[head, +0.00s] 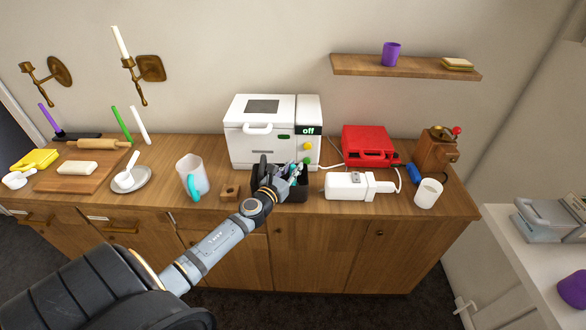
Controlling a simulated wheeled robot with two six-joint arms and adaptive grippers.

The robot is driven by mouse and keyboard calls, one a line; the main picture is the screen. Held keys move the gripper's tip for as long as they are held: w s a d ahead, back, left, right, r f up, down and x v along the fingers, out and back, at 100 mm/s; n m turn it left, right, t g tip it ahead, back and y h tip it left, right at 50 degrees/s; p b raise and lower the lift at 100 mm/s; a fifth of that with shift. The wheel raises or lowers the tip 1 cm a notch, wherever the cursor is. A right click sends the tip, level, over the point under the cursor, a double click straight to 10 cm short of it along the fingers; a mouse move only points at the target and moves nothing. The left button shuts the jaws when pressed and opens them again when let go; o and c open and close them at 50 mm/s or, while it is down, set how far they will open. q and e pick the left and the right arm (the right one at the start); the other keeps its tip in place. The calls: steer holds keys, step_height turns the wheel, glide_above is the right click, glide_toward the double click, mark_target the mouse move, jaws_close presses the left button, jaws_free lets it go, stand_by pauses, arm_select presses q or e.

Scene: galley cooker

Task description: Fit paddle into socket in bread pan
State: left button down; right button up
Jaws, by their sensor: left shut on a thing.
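The dark bread pan (297,194) stands on the wooden counter in front of the white bread maker. My left gripper (296,172) is over the pan, with its arm reaching in from the lower left. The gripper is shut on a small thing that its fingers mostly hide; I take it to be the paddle. The socket inside the pan is hidden by the gripper, so I cannot tell whether the paddle touches it. My right gripper is not in view.
The bread maker (258,150) reads "off". A white hand mixer (347,186), a red case (368,145) and a white mug (428,193) are to the right.

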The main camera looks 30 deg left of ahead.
arm_select(q)
steer(key=shift+f+b, duration=0.4)
steer(key=shift+f, duration=0.1)
steer(key=c, duration=0.6)
jaws_free()
steer(key=shift+r, duration=0.1)
steer(key=shift+o, duration=0.2)
step_height(320, 180, up, 10)
steer(key=p, duration=1)
